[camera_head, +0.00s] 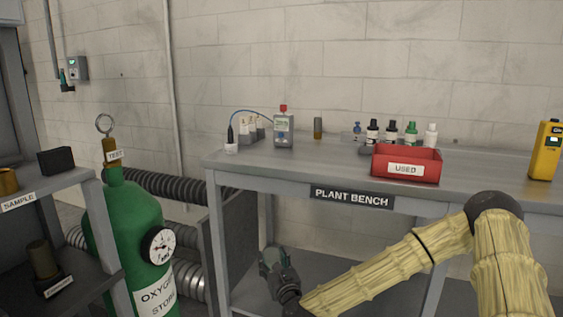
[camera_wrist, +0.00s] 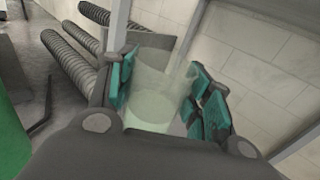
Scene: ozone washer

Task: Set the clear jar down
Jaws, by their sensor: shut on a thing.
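The clear jar (camera_wrist: 158,97) is a see-through, pale greenish cylinder in the wrist view. My gripper (camera_wrist: 165,92) is shut on it, with teal pads on both sides of its wall. In the head view my gripper (camera_head: 279,272) is low, in front of the bench's lower part and below the bench top. The jar cannot be made out in the head view. The plant bench (camera_head: 300,172) is a grey table with a "PLANT BENCH" label.
A red "USED" bin (camera_head: 405,178), several bottles, a grey meter (camera_head: 284,130) and a yellow device (camera_head: 546,150) stand on the bench. A green oxygen cylinder (camera_head: 130,220) and a "SAMPLE" shelf (camera_head: 60,186) are at left. The bench's front middle is clear.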

